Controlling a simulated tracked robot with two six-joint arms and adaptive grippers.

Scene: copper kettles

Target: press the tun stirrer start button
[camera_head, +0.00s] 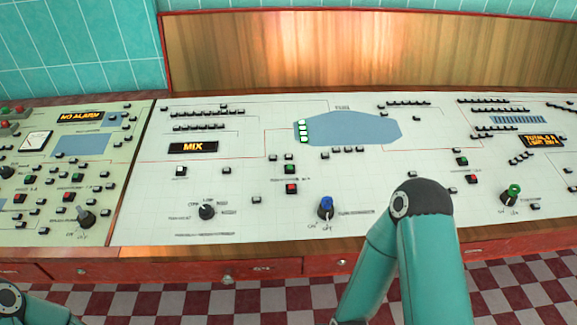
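A wide cream control panel (245,215) spreads across the view. On its middle part a green button (290,169) sits just above a red button (291,188). Another green button (462,161) and a red button (471,179) are farther right. The small labels are too blurred to read, so I cannot tell which button is the tun stirrer start. My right arm's elbow rises in front of the panel at right of centre, and a bit of my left arm shows at the bottom left corner. Neither gripper is in view.
A blue knob (326,207), a black knob (207,211) and a green knob (511,193) stand up from the panel. An amber MIX display (193,147) is lit. A left panel (40,210) has more buttons and a gauge (35,140). A wooden edge (200,252) runs along the front.

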